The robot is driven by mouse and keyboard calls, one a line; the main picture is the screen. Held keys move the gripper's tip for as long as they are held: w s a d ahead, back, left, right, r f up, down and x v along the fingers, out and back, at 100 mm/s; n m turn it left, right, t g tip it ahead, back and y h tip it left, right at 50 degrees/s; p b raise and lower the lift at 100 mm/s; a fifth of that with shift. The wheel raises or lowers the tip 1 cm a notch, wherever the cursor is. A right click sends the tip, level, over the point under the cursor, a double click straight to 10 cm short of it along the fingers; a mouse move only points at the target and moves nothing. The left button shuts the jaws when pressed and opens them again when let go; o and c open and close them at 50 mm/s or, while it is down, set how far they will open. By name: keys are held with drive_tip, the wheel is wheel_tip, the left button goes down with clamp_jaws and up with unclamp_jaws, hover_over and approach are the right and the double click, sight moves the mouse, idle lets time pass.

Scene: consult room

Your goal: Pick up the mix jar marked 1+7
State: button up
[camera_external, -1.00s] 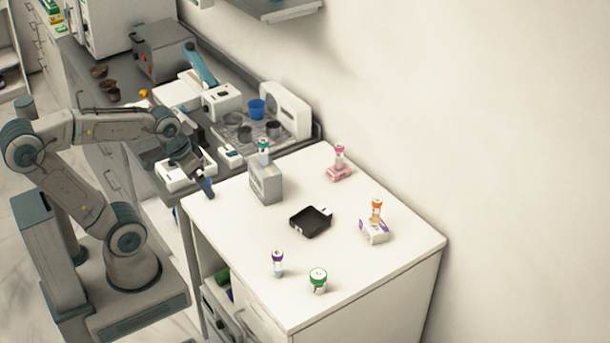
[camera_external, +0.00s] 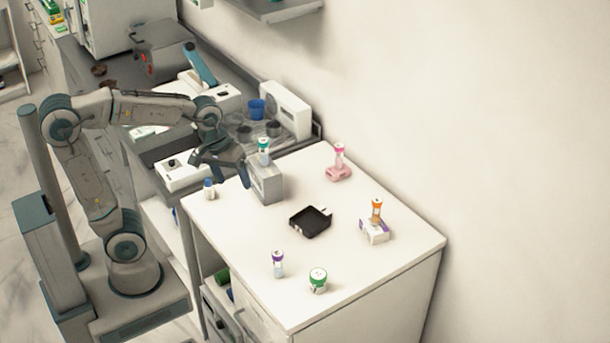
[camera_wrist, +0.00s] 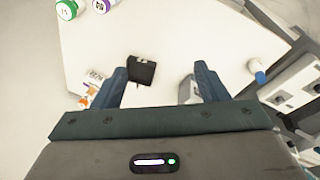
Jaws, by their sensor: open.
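Several small capped jars stand about the white table; I cannot read a 1+7 mark on any. A teal-capped jar (camera_external: 264,151) is on a grey block (camera_external: 268,184), a pink-capped one (camera_external: 339,156) on a pink block, an orange-capped one (camera_external: 376,211) on a white and purple box (camera_external: 374,231). A purple-capped jar (camera_external: 278,264), a wide green-lidded jar (camera_external: 318,281) and a blue-capped jar (camera_external: 209,189) stand on the tabletop. My gripper (camera_external: 222,172) is open and empty, above the table's left corner beside the grey block. Its fingers (camera_wrist: 161,70) are spread in the wrist view.
A black tray (camera_external: 310,222) lies mid-table; it also shows in the wrist view (camera_wrist: 142,72). The counter behind holds devices and a blue cup (camera_external: 256,109). The table's front right area (camera_external: 350,270) is clear. A wall bounds the right.

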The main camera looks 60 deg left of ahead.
drive_tip(key=w+d+f+n+g+b, duration=0.25)
drive_tip(key=w+d+n, duration=0.45)
drive_tip(key=d, duration=0.4)
drive_tip(key=n+y+b, duration=0.1)
drive_tip(key=n+b, duration=0.2)
drive_tip(key=n, duration=0.3)
hover_over(318, 274)
wheel_tip(318, 274, down, 7)
drive_tip(key=f, duration=0.8)
drive_tip(key=shift+w+d+f+p, duration=0.1)
drive_tip(key=shift+w+d+p, duration=0.25)
drive_tip(key=f, duration=0.4)
drive_tip(key=shift+s+a+f+p, duration=0.3)
drive_tip(key=shift+s+a+p, duration=0.05)
drive_tip(key=shift+p, duration=0.05)
drive_tip(key=shift+f, duration=0.5)
drive_tip(key=c, duration=1.1)
